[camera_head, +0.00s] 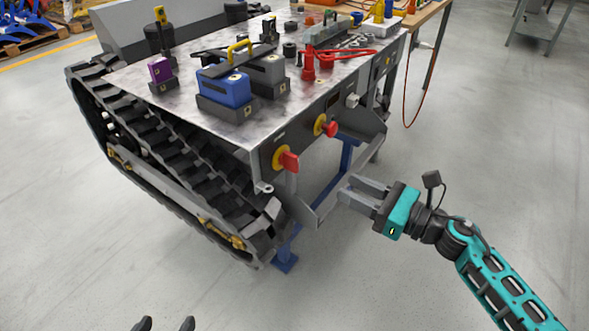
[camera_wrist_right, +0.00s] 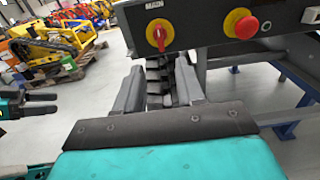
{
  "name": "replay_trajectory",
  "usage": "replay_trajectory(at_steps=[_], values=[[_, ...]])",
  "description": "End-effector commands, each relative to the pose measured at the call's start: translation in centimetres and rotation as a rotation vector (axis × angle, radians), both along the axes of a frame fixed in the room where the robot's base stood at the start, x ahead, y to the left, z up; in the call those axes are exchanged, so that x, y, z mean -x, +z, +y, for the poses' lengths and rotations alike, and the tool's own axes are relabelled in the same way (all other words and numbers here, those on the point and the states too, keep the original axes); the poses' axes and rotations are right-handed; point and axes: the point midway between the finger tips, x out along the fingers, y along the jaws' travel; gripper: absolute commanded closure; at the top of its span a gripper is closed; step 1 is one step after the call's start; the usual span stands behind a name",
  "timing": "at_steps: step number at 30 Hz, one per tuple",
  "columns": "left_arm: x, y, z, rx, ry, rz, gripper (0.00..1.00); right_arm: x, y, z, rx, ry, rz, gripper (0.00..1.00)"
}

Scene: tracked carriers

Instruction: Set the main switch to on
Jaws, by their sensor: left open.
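The main switch (camera_head: 287,160) is a red rotary handle on a round yellow plate, on the front panel of the tracked carrier. It also shows in the right wrist view (camera_wrist_right: 160,36), where its handle looks about upright, below a small white label. My right gripper (camera_head: 350,188) is open and empty, right of the switch in the head view and apart from it. In the wrist view its fingers (camera_wrist_right: 160,68) point toward the panel, just below the switch. My left gripper (camera_head: 165,324) is open at the bottom edge, with only its fingertips showing there.
A red mushroom button (camera_head: 330,128) on a yellow plate sits right of the switch. The carrier's top (camera_head: 200,128) bears blue and grey battery-like blocks and red tools. A rubber track (camera_head: 180,155) runs along the left. A blue stand (camera_head: 285,258) is underneath. The floor in front is clear.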

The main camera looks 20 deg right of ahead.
Motion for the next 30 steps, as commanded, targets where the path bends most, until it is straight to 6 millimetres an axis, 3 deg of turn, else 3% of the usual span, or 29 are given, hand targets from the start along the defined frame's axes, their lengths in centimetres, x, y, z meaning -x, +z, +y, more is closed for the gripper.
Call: replay_trajectory(at_steps=[5,21,30], values=[[-0.1,0.4,0.0,0.002,-0.001,-0.008,0.26,-1.1,0.1,0.8,0.010,0.004,-0.008,0.62],[0.0,0.0,0.0,-0.001,-0.001,-0.003,0.26,-8.9,0.0,6.9,0.006,0.002,-0.005,0.62],[0.1,-0.2,0.0,-0.001,-0.002,0.001,0.26,-10.2,0.0,7.9,0.007,0.002,-0.003,0.62]])
